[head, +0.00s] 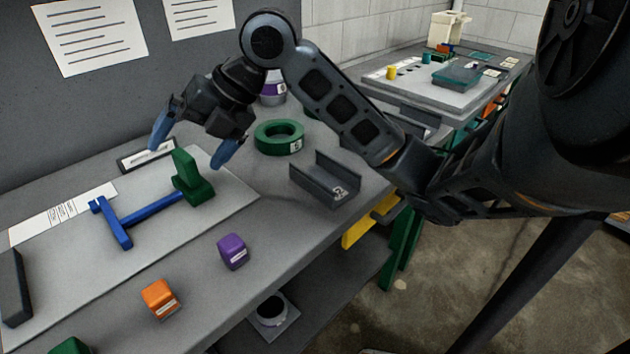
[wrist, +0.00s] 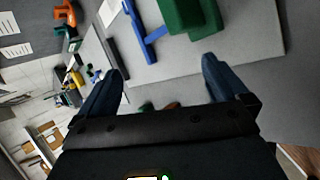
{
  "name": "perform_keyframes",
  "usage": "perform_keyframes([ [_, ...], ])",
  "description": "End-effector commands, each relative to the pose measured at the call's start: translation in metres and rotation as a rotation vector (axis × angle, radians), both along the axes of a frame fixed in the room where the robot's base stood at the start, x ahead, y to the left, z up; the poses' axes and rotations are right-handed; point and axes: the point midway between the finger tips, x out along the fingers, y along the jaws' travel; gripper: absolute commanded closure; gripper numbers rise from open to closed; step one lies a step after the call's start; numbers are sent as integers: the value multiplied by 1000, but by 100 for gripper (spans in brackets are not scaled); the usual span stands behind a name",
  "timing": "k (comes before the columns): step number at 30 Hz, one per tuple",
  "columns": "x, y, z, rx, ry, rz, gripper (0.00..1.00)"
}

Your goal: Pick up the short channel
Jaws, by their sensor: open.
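The short channel (head: 322,186) is a dark grey U-shaped piece with a small white label. It lies open side up near the right edge of the workbench in the head view. I cannot make it out in the wrist view. My gripper (head: 191,149) is open and empty, with blue fingertips apart. It hangs above the bench, to the left of the channel and apart from it, near a green block (head: 194,188). In the wrist view the open fingers of my gripper (wrist: 162,68) have nothing between them, and the green block (wrist: 184,18) shows beyond.
A green ring (head: 267,138) stands behind the channel, to its left. A blue T-shaped piece (head: 124,230) lies left of the green block. A purple block (head: 233,252) and an orange block (head: 161,300) are nearer the front. Bare bench lies between purple block and channel.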

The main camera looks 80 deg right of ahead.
Motion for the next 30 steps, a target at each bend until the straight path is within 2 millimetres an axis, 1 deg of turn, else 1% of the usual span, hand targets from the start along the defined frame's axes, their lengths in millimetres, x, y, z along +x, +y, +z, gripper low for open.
perform_keyframes([
  [1,-23,-25,-9,-86,79,29,0],
  [2,-36,-36,-14,-128,129,56,0],
  [3,-56,-51,-21,-179,196,87,0],
  [5,-85,-72,-29,-241,295,134,0],
  [6,-104,-84,-33,-273,358,163,0],
  [9,-145,-107,-39,-325,490,225,0],
  [12,-175,-120,-41,-346,581,268,0],
  [15,-190,-127,-42,-353,630,291,0],
  [18,-195,-128,-50,-352,643,300,0],
  [26,-193,-127,-75,-352,641,298,0],
  [30,-190,-125,-95,-351,639,298,0],
])
